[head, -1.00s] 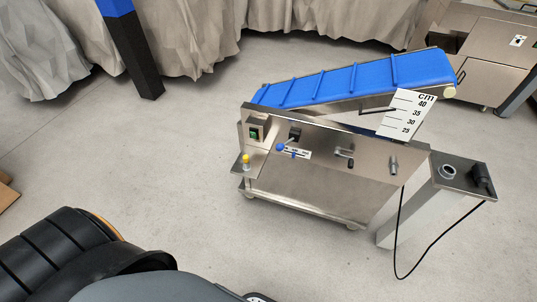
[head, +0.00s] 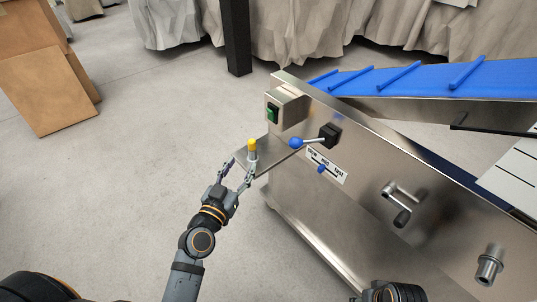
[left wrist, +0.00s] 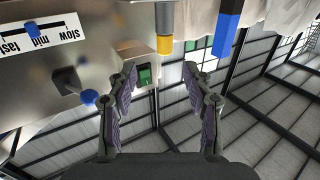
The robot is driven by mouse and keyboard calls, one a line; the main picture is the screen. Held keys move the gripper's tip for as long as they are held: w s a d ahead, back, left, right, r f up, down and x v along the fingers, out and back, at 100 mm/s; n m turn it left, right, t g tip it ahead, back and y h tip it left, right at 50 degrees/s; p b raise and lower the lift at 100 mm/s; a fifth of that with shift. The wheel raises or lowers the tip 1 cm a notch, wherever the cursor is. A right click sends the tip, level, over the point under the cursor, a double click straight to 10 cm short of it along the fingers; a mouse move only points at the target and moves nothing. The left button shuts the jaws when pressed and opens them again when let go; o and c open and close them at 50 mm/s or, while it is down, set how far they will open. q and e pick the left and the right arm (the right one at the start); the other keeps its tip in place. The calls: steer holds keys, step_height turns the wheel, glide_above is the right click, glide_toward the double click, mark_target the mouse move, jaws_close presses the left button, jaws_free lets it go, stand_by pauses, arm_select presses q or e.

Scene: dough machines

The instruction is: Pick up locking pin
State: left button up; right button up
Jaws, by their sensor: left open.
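The locking pin (head: 252,148), with a yellow top and a grey lower part, stands upright on a small metal shelf (head: 276,154) at the machine's left end. In the left wrist view the pin (left wrist: 165,44) appears upside down, beyond the fingertips and roughly in line with the gap between them. My left gripper (head: 238,172) is open and empty, just in front of the pin. Its two fingers also show spread apart in the left wrist view (left wrist: 160,78). Whether a fingertip touches the pin or shelf cannot be told. My right gripper is not in view.
The steel machine body (head: 330,215) fills the right, with a green switch (head: 272,113), a blue-knobbed lever (head: 296,143) and a crank handle (head: 402,205) on its front. A blue conveyor belt (head: 430,80) rises behind. Cardboard boxes (head: 45,90) stand far left; the floor left is clear.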

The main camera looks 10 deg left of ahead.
mark_target(250, 145)
arm_select(q)
steer(key=w, duration=0.1)
steer(key=w+p, duration=0.1)
steer(key=w, duration=0.1)
steer(key=w+p, duration=0.1)
steer(key=w, duration=0.1)
steer(key=shift+d+r, duration=0.15)
steer(key=shift+d, duration=0.15)
steer(key=shift+w, duration=0.2)
steer(key=shift+w+r, duration=0.15)
steer(key=shift+w, duration=0.15)
steer(key=w+p, duration=0.1)
steer(key=w, duration=0.3)
steer(key=shift+w, duration=0.25)
jaws_close()
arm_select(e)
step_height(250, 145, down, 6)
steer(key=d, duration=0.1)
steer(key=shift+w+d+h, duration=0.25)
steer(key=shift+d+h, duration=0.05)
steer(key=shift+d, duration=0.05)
